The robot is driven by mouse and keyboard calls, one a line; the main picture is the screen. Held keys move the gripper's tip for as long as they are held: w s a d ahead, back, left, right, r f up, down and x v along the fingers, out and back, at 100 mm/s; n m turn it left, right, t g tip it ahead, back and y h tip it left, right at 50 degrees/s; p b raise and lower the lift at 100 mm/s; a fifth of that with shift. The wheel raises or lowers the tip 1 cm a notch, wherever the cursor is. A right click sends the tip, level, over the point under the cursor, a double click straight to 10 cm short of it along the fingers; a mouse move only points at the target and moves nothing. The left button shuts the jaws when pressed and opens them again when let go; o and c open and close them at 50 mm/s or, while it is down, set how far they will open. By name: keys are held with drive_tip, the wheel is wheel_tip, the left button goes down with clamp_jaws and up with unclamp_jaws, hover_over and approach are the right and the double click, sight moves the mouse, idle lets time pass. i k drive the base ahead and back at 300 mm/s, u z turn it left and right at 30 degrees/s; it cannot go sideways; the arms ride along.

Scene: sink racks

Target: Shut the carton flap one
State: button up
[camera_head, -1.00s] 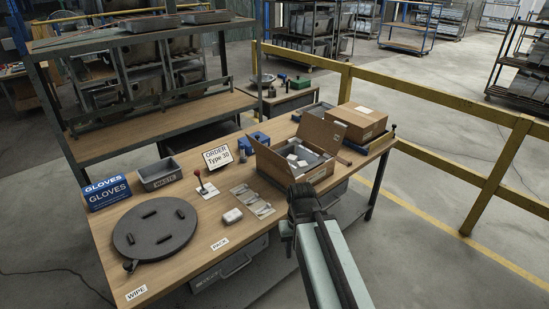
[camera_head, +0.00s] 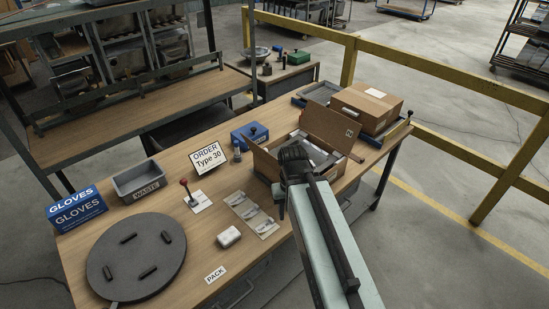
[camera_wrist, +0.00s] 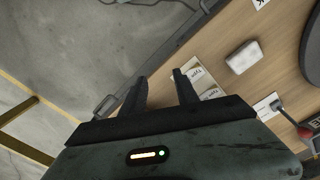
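The open brown carton (camera_head: 267,166) stands on the workbench in the head view, with grey and white contents showing inside. One flap (camera_head: 328,128) stands up at its back and bears a small label with a letter. Another flap (camera_head: 349,154) sticks out at the right. My arm hides the carton's near side and any flap there. My gripper (camera_head: 281,208) is in front of the carton, above the bench edge; whether it touches the carton cannot be told. In the wrist view my gripper (camera_wrist: 160,75) has its fingers apart with nothing between them. The carton is not seen there.
A closed box (camera_head: 367,105) sits in a blue tray behind the carton. A yellow rail (camera_head: 450,80) runs behind.

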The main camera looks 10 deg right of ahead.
sight(266, 157)
drive_tip(key=u, duration=0.45)
drive_tip(key=k, duration=1.3)
drive_tip(key=u, duration=0.35)
drive_tip(key=i, duration=1.7)
drive_tip(key=u, duration=0.85)
